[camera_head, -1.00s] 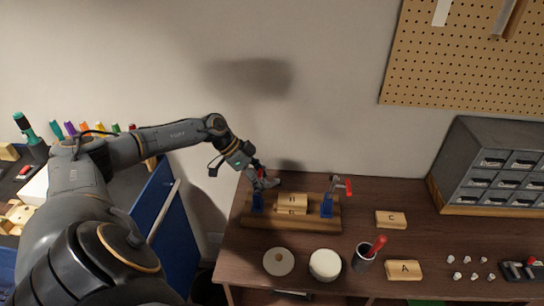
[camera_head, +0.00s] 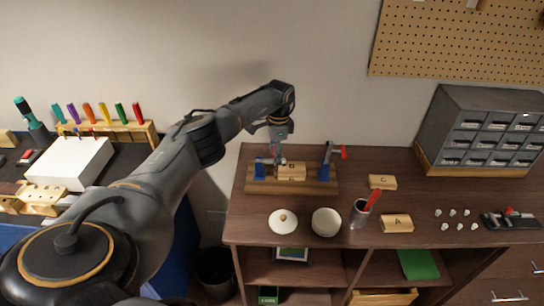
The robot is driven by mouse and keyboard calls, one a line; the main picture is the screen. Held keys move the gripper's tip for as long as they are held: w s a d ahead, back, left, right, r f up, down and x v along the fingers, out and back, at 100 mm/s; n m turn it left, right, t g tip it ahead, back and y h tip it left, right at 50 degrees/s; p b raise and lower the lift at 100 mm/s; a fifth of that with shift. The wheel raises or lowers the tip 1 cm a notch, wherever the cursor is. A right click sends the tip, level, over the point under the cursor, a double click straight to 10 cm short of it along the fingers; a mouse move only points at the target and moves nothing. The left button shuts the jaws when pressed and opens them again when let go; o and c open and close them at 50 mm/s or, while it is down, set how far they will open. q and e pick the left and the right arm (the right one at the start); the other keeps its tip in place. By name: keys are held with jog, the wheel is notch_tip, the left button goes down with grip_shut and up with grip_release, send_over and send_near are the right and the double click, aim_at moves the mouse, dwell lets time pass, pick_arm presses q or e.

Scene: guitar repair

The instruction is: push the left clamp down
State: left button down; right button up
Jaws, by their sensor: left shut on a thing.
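The left clamp (camera_head: 260,169) has a blue base and stands on the left end of a wooden fixture board (camera_head: 318,188). My left gripper (camera_head: 277,153) points down just above and beside this clamp, shut on its red handle, which is mostly hidden by the fingers. A wooden block marked B (camera_head: 292,167) lies on another block between the clamps. The right clamp (camera_head: 326,163) has a blue base, and its red handle (camera_head: 344,152) sticks out to the right. My right gripper is not in view.
On the brown bench (camera_head: 400,160) are blocks C (camera_head: 382,182) and A (camera_head: 397,223), a cup with a red-handled tool (camera_head: 360,215), two round pale items, small white knobs and a grey drawer cabinet (camera_head: 490,130). The bench behind block C is clear.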

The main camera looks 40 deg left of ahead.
pick_arm(q)
jog(key=shift+w+y, duration=0.15)
jog(key=shift+y, duration=0.15)
jog(key=shift+c, duration=2.2)
grip_release()
jog(key=shift+o, duration=0.7)
jog(key=shift+r, duration=0.1)
notch_tip(320, 180, up, 12)
jog(key=shift+w+d, duration=0.3)
jog(key=shift+d, duration=0.1)
jog(key=shift+f, duration=0.2)
